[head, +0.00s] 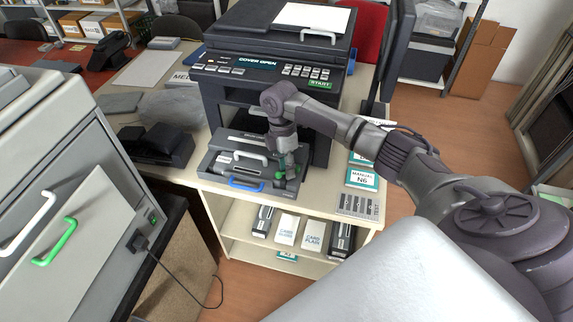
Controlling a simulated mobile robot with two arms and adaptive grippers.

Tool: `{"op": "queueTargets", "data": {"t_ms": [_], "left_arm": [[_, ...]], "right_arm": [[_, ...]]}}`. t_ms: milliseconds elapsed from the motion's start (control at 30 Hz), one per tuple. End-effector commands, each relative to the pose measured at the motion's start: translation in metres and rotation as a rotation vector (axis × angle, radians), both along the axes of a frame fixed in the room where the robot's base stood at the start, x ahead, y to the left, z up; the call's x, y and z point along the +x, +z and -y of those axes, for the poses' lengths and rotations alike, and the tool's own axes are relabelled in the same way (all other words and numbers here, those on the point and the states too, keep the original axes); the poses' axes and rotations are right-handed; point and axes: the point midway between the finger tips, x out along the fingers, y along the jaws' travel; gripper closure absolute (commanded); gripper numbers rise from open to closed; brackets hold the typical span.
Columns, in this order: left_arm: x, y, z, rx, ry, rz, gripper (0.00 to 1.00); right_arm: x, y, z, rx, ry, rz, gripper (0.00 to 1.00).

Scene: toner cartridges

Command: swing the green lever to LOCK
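The printer (224,88) stands on the cream table, and its display reads COVER OPEN. A dark grey tray-like front part (222,163) with a white handle and a blue handle extends from its front. The small green lever (279,175) shows at the right side of this part, partly hidden by my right gripper. My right gripper (288,172) points down at the lever, touching it or very close. Its fingers are small and overlapped, so I cannot tell whether they are closed on it. The LOCK mark is not readable. My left gripper is not in view.
A grey cabinet (95,150) with white and green handles stands at the left. A MANUAL N6 box (362,179) lies right of the front part. The shelf below holds several boxes (287,228). A dark device (160,145) sits left on the table.

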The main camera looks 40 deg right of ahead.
Motion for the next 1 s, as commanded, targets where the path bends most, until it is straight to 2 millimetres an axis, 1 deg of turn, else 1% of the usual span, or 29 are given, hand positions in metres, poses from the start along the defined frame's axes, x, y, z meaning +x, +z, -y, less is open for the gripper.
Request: {"op": "queueTargets", "data": {"t_ms": [167, 200, 267, 300, 400, 767, 1000], "left_arm": [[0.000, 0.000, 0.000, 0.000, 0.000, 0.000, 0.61], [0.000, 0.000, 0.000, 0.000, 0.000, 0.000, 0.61], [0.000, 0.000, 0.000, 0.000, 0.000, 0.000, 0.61], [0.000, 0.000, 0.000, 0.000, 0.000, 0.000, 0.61], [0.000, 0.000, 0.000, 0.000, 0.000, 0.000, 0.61], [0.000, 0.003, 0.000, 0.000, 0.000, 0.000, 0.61], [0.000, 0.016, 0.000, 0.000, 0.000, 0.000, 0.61]], "right_arm": [[0.000, 0.000, 0.000, 0.000, 0.000, 0.000, 0.66], [0.000, 0.000, 0.000, 0.000, 0.000, 0.000, 0.70], [0.000, 0.000, 0.000, 0.000, 0.000, 0.000, 0.80], [0.000, 0.000, 0.000, 0.000, 0.000, 0.000, 0.86], [0.000, 0.000, 0.000, 0.000, 0.000, 0.000, 1.00], [0.001, 0.001, 0.000, 0.001, -0.017, 0.000, 1.00], [0.004, 0.004, 0.000, 0.003, -0.124, 0.000, 1.00]]}}
